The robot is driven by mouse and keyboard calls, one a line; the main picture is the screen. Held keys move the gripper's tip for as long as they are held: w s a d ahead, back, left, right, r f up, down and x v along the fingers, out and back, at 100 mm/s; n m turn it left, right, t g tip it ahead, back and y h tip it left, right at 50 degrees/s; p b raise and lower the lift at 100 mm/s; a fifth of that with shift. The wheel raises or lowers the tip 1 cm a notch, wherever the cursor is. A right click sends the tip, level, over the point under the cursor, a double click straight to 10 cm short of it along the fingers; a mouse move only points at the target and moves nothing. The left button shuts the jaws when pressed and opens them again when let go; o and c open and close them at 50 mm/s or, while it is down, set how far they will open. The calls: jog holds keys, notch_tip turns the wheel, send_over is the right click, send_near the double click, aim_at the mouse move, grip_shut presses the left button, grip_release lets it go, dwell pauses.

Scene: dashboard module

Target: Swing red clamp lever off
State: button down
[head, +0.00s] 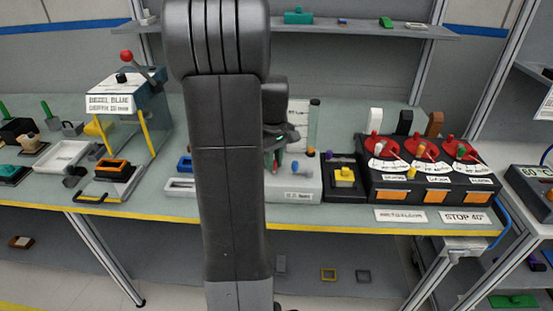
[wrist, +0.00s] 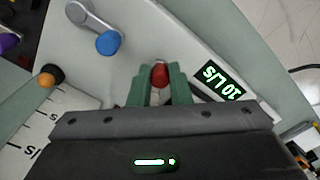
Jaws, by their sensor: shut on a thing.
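In the wrist view, my gripper's (wrist: 161,76) two green fingers are shut on a red knob (wrist: 160,73), which I take for the end of the red clamp lever. Only the top of the knob shows between the fingertips, and the rest of the lever is hidden by my gripper. In the head view, my gripper (head: 275,159) is partly behind my own arm, at the white module (head: 297,190). The red knob cannot be made out clearly there. A grey crank lever with a blue knob (wrist: 108,43) stands apart, up and left of my fingers.
An orange-and-black knob (wrist: 46,76) and a printed scale (wrist: 50,130) lie left of my fingers. A green-lit display (wrist: 220,84) is to the right. In the head view, a yellow button box (head: 344,174) and a black panel with red dials (head: 430,180) stand to the right.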

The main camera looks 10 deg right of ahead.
jog(key=shift+w+a+r+m+p, duration=0.1)
jog(key=shift+a+m, duration=0.25)
jog(key=shift+m, duration=0.45)
jog(key=shift+s+a+f+m+p, duration=0.15)
jog(key=shift+a+m, duration=0.2)
jog(key=shift+m, duration=0.45)
jog(key=shift+w+a+r+m+p, duration=0.15)
jog(key=shift+a+m, duration=0.2)
jog(key=shift+m, duration=0.45)
jog(key=c, duration=1.3)
grip_release()
jog(key=shift+c, duration=0.2)
notch_tip(320, 180, up, 14)
jog(key=shift+f, duration=0.25)
